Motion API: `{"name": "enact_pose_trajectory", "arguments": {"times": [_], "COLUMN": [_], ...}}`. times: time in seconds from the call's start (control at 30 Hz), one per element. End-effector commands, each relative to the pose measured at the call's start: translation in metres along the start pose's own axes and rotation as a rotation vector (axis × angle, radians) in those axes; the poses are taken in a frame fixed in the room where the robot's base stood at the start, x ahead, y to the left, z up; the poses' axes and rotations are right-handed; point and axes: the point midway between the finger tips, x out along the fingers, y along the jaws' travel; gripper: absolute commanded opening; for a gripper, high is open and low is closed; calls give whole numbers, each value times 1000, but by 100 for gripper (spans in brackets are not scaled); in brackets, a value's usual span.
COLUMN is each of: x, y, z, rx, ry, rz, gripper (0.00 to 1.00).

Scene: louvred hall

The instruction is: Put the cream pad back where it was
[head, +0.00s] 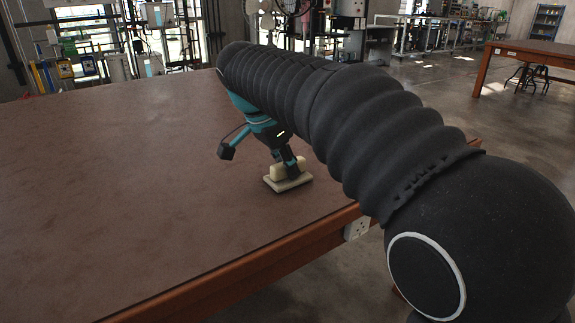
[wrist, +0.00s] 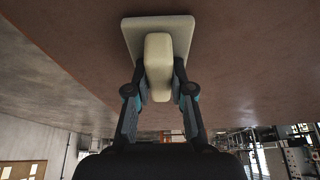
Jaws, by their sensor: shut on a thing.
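The cream pad (head: 291,183) is a flat, rounded plate with a raised cream block on top. It is at the table's right side, near the edge, in the head view. It also shows at the top middle of the wrist view (wrist: 135,36). My gripper (head: 285,165) is shut on the raised block, with one finger on each side of it in the wrist view (wrist: 159,82). The plate is level and at or very near the tabletop; I cannot tell whether it touches. My arm partly hides the area behind the gripper.
The brown table (head: 130,170) is bare to the left of the pad. Its wooden front edge (head: 260,262) runs close by, with a white socket plate (head: 356,228) on its side. Another table (head: 535,52) stands far off at the right.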

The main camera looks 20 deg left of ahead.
Motion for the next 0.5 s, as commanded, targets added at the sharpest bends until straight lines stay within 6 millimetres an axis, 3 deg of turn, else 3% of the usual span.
{"name": "enact_pose_trajectory", "arguments": {"times": [0.23,0.27,0.33,0.37,0.5], "x": [3,3,2,2,2], "y": [0,0,0,0,0], "z": [1,1,1,1,1], "rx": [0,0,0,0,0], "ry": [0,0,0,0,0], "rz": [0,0,0,0,0], "gripper": [0,24,42,47,47]}}
